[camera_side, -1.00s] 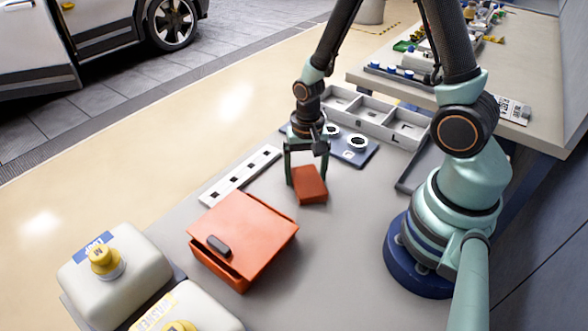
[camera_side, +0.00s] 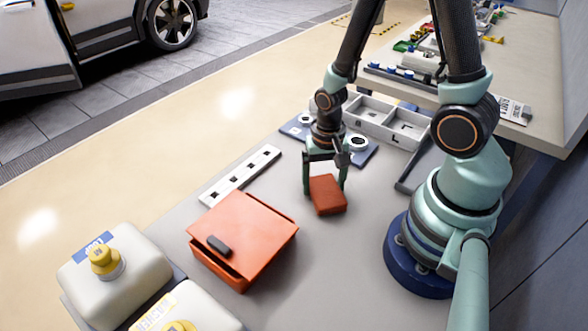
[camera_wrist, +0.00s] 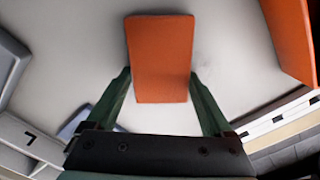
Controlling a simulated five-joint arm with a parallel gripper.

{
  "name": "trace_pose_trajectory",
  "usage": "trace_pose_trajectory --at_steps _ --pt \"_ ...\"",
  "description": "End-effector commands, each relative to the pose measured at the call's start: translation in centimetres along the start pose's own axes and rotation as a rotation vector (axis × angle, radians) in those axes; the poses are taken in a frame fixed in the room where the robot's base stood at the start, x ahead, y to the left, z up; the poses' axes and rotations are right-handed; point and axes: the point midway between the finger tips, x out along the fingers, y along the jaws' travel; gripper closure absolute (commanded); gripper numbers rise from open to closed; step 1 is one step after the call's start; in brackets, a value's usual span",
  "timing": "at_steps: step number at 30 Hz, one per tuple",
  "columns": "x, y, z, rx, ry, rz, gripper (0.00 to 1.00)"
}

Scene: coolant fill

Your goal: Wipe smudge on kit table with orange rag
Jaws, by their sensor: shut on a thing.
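The orange rag (camera_side: 328,200) is a small block-like pad between the fingers of my gripper (camera_side: 325,186). My gripper is shut on it and points down, low over the grey kit table (camera_side: 330,260). I cannot tell whether the rag touches the table. In the wrist view the rag (camera_wrist: 160,58) lies between the two green fingers and reaches beyond them. A faint darker patch on the pale table (camera_wrist: 215,50) shows just right of the rag there; I cannot tell whether it is the smudge or shadow. No clear smudge shows in the side view.
An orange box (camera_side: 245,235) with a dark latch stands left of the rag. A white slotted strip (camera_side: 240,175), a blue plate with rings (camera_side: 360,157) and a grey compartment tray (camera_side: 385,118) lie behind. White jugs (camera_side: 115,270) stand front left. The table's front middle is clear.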

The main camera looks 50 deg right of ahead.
Motion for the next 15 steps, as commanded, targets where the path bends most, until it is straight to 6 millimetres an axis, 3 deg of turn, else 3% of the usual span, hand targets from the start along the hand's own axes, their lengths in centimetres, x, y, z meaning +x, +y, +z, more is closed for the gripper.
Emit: trace_pose_trajectory --at_steps 15 --pt "0.1 -2.8 -2.8 -0.001 0.005 -0.005 1.0"
